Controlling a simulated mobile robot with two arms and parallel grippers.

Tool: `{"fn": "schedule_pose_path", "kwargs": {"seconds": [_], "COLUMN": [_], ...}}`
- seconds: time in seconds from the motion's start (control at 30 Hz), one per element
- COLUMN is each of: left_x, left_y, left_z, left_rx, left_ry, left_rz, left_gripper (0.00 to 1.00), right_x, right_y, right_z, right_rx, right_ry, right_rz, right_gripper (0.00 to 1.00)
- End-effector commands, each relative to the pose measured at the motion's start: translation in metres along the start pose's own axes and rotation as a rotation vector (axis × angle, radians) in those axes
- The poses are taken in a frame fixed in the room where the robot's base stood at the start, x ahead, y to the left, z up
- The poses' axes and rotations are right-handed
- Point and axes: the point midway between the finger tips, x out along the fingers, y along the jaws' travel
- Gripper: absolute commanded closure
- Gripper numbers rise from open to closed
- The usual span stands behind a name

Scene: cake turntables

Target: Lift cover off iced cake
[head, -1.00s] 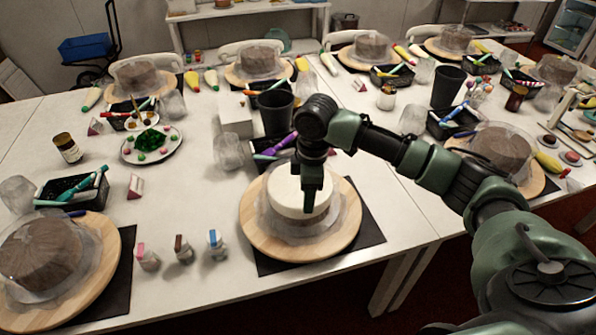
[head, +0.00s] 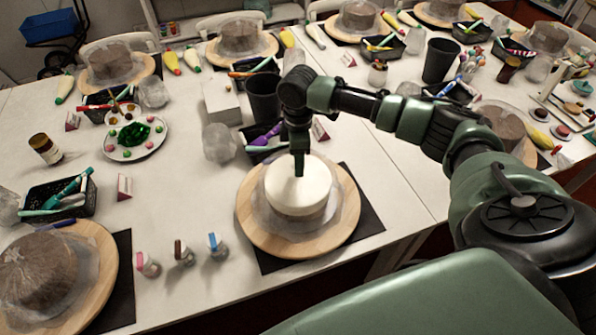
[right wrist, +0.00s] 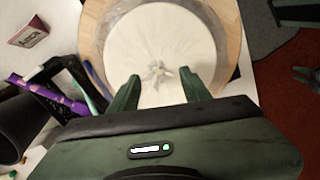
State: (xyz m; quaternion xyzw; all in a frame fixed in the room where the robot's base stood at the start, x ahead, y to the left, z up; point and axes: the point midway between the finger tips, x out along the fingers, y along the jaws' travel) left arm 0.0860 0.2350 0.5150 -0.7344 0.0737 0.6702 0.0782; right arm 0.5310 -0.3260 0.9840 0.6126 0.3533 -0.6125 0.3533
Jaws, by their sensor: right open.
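The iced cake (head: 299,194) has a smooth white top and stands on a round wooden turntable (head: 252,232) at the front middle of the table. A clear, thin cover (head: 345,212) lies over it, its rim spreading onto the board. In the right wrist view the white top of the iced cake (right wrist: 165,30) shows through the cover, with a small pale knob (right wrist: 158,72) at its centre. My right gripper (head: 299,172) points down above the cake. In the right wrist view its open fingers (right wrist: 159,82) stand either side of and just short of the knob, holding nothing.
A black cup (head: 263,98), a crumpled clear bag (head: 219,143) and a black tray with a purple tool (head: 266,136) stand behind the cake. Several small bottles (head: 184,253) stand to its left. Brown covered cakes (head: 40,272) sit on other turntables.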

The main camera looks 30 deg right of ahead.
Motion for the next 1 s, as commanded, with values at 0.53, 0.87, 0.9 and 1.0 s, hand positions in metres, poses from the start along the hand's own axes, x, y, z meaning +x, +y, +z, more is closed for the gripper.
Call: {"fn": "schedule_pose_path", "kwargs": {"seconds": [0.53, 0.87, 0.9, 1.0], "left_x": [-0.006, -0.006, -0.006, -0.006], "left_y": [0.000, 0.000, 0.000, 0.000], "left_z": [-0.002, -0.002, -0.002, -0.002], "left_rx": [0.000, 0.000, 0.000, 0.000], "left_ry": [0.002, 0.002, 0.002, 0.002], "left_rz": [0.000, 0.000, 0.000, 0.000], "left_gripper": [0.64, 0.64, 0.64, 0.64], "right_x": [0.020, 0.020, 0.020, 0.020], "right_y": [-0.001, -0.001, -0.001, -0.001], "right_z": [0.000, 0.000, 0.000, 0.001], "right_rx": [-0.001, -0.001, -0.001, -0.001], "right_ry": [0.000, -0.001, -0.001, -0.001], "right_rz": [0.001, 0.000, 0.000, 0.000], "right_gripper": [0.89, 1.00, 1.00, 1.00]}}
